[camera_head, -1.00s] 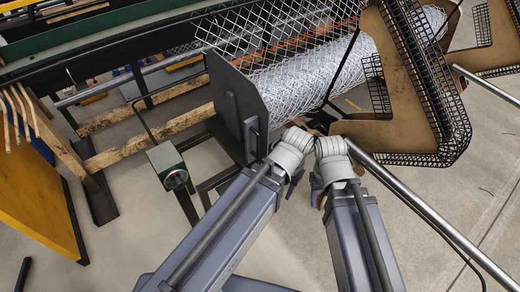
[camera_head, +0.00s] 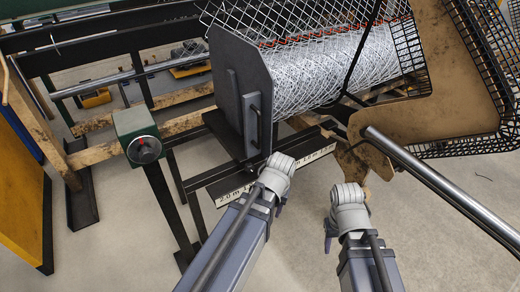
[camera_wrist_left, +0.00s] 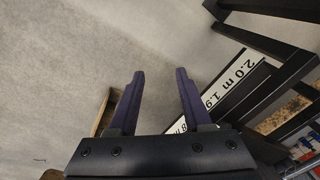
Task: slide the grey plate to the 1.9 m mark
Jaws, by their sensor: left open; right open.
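The grey plate (camera_head: 232,82) stands upright at the left end of the wire mesh roll in the head view, with a dark handle on its face. A white scale strip (camera_head: 233,194) runs below it, with 2.0 m at its left end; the plate's exact reading cannot be told. The strip also shows in the left wrist view (camera_wrist_left: 233,72). My left gripper (camera_head: 279,207) is below and in front of the plate, apart from its handle. In the left wrist view its two fingers (camera_wrist_left: 160,77) are apart and empty. My right gripper (camera_head: 328,242) is open, farther right, its fingers partly hidden.
The mesh roll (camera_head: 335,70) lies right of the plate. A green box with a red button (camera_head: 141,137) stands on a post at left. A steel bar (camera_head: 445,190) slants across the right, beside a brown panel (camera_head: 460,75). Bare floor lies between my arms.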

